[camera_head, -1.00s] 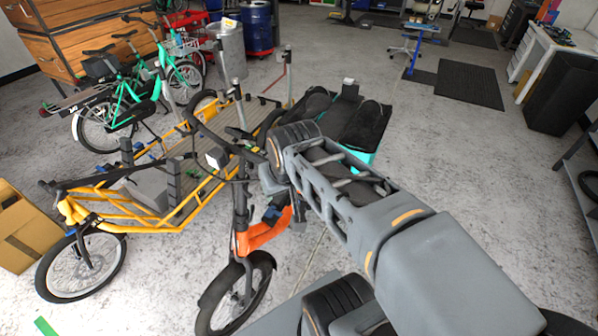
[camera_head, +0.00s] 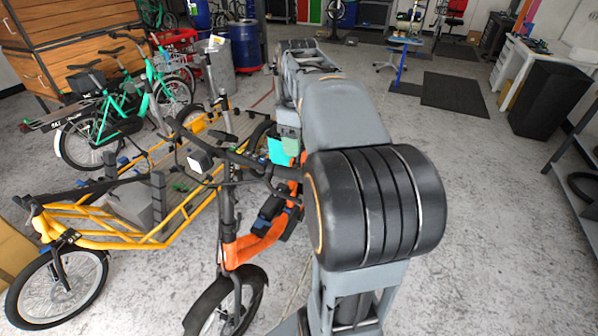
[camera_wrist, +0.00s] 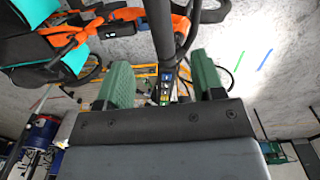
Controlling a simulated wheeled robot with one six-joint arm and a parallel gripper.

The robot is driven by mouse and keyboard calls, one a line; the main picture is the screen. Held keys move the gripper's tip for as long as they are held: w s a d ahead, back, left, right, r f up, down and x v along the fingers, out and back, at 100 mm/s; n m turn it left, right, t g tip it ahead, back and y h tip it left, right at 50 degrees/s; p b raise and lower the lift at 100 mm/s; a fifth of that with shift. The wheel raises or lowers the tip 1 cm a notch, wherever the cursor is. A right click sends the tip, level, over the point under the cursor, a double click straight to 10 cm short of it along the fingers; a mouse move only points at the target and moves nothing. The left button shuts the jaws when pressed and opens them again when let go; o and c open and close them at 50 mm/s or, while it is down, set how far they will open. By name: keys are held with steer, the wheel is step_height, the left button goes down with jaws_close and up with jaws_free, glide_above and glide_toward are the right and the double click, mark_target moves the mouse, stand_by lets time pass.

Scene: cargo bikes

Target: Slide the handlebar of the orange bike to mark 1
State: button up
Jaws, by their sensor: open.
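The orange bike (camera_head: 238,250) stands upright in the head view, with its dark handlebar (camera_head: 205,138) on a tall dark stem (camera_head: 227,205). In the wrist view the orange frame (camera_wrist: 125,17) shows at the top. My gripper (camera_wrist: 160,62) is open, its two green fingers spread to either side of a dark post (camera_wrist: 160,25). No grip on the post shows. Small coloured labels (camera_wrist: 165,88) lie along the post's line between the fingers; their numbers are too small to read, so I cannot tell which is mark 1. The arm hides my gripper in the head view.
A yellow cargo bike (camera_head: 100,236) stands close on the left, with green bikes (camera_head: 105,125) behind it. A blue barrel (camera_head: 246,47) stands at the back. Open floor (camera_head: 470,180) lies to the right. Green and blue floor strips (camera_wrist: 238,60) show in the wrist view.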

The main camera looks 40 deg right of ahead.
mark_target(297, 170)
step_height(297, 170, down, 10)
steer(key=shift+w+f, duration=0.15)
steer(key=shift+f, duration=0.05)
steer(key=shift+c, duration=0.2)
jaws_close()
stand_by(0.6)
